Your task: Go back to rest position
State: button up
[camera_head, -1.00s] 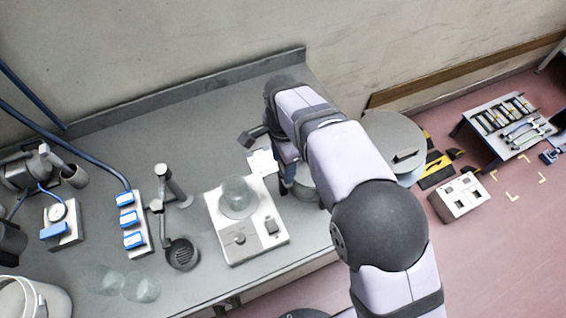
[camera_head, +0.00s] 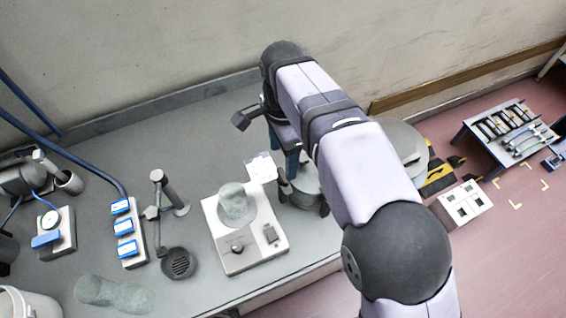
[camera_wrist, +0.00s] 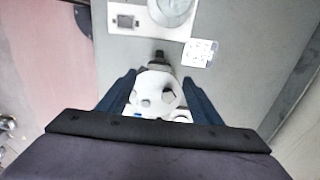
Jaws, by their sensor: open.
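My gripper (camera_head: 287,180) hangs above the right part of the grey bench, mostly behind my arm links in the head view. In the wrist view its two dark blue fingers (camera_wrist: 158,92) are spread apart, with nothing gripped between them. A whitish round part with dark holes (camera_wrist: 155,88) shows below and between the fingers; I cannot tell its height. A grey metal pot-like device (camera_head: 306,190) stands below the gripper in the head view.
A white stirrer plate (camera_head: 238,257) with a translucent vessel (camera_head: 236,204) stands left of the gripper. Further left are a dark stand (camera_head: 177,262), a strip with blue-topped blocks (camera_head: 125,227) and a gauge box (camera_head: 56,235). A wall (camera_head: 180,40) backs the bench.

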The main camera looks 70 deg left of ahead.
jog(key=shift+r, duration=0.3)
jog(key=shift+w, duration=0.1)
jog(key=w+d, duration=2.3)
jog(key=w, duration=0.1)
jog(key=d+f, duration=0.3)
jog(key=d, duration=1.3)
jog(key=s+d+f, duration=0.2)
jog(key=s+d, duration=0.1)
jog(key=d, duration=0.4)
jog(key=s+d+f, duration=0.1)
jog(key=s+d, duration=0.3)
jog(key=d, duration=0.3)
jog(key=shift+s+f, duration=0.25)
jog(key=shift+f, duration=0.1)
